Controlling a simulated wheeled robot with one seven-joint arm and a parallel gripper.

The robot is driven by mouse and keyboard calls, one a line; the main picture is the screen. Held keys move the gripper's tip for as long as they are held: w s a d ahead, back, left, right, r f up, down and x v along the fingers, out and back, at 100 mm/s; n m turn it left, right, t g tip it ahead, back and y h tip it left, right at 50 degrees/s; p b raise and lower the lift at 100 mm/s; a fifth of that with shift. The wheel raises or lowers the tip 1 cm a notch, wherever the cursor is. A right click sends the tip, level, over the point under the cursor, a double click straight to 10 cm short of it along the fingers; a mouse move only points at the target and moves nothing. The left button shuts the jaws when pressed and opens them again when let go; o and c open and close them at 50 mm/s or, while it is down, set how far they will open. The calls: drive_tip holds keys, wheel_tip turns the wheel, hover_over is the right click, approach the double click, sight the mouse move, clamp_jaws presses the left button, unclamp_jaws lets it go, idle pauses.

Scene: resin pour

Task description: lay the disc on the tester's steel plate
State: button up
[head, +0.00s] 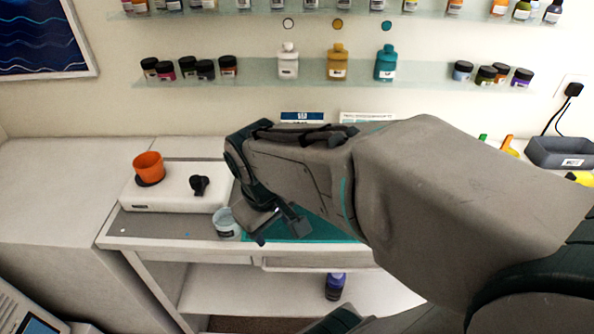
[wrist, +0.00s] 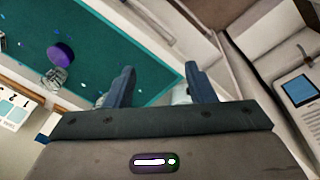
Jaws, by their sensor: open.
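A purple disc (wrist: 61,55) lies on the teal mat (wrist: 105,28) in the wrist view; in the head view my arm hides that spot. My gripper (head: 280,231) is over the front edge of the bench in the head view. Its two fingers are spread with nothing held between them in the wrist view (wrist: 160,72), and the disc is well to their left. A pale device with a blue screen, seemingly the tester (wrist: 297,92), is at the right of the wrist view. It shows partly at the lower left of the head view (head: 22,308). I cannot make out its steel plate.
A pale blue cup (head: 226,224) stands just left of my gripper on the bench. A white box (head: 165,196) carries an orange cup (head: 148,166). A clear vessel (wrist: 54,78) is beside the disc. Bottles line the wall shelves (head: 220,82). A grey bin (head: 560,153) is at right.

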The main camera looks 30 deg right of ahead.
drive_tip(key=w+d+f+n+g+h+p, duration=0.1)
drive_tip(key=w+d+f+n+g+h, duration=0.15)
drive_tip(key=w+d+n+h, duration=0.95)
drive_tip(key=s+d+f+y, duration=0.1)
drive_tip(key=d+f, duration=0.1)
drive_tip(key=s+d+f+n+y, duration=0.1)
drive_tip(key=s+d+f, duration=0.1)
drive_tip(key=d+f, duration=0.1)
drive_tip(key=s+d+f, duration=0.1)
drive_tip(key=d+f, duration=0.2)
drive_tip(key=shift+s+d+n+g+y, duration=0.15)
drive_tip(key=shift+n+g+y, duration=0.2)
drive_tip(key=shift+n+y, duration=0.05)
drive_tip(key=c, duration=0.7)
drive_tip(key=shift+r, duration=0.15)
